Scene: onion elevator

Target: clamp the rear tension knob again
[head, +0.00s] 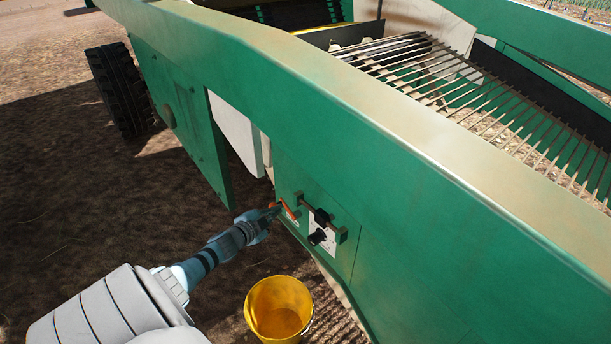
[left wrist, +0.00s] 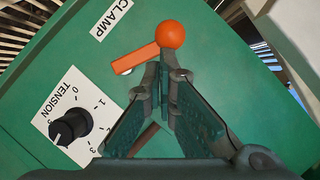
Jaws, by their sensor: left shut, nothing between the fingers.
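The black tension knob (left wrist: 70,127) sits on a white TENSION scale plate (left wrist: 88,150) on the green panel, left of my gripper in the left wrist view. The knob also shows in the head view (head: 317,237). The orange clamp lever (left wrist: 137,58) with its round ball end (left wrist: 172,34) lies near the CLAMP label (left wrist: 111,17); in the head view the lever (head: 288,210) is partly hidden by my gripper. My left gripper (left wrist: 165,72) is shut and empty, its fingertips just below the ball; I cannot tell if they touch the lever. My right gripper is not in view.
The machine's green side wall (head: 385,170) runs diagonally across the head view. A bracket with a black part (head: 321,216) sticks out above the knob. A yellow bucket (head: 279,308) stands on the soil below. A black wheel (head: 119,90) is at the upper left.

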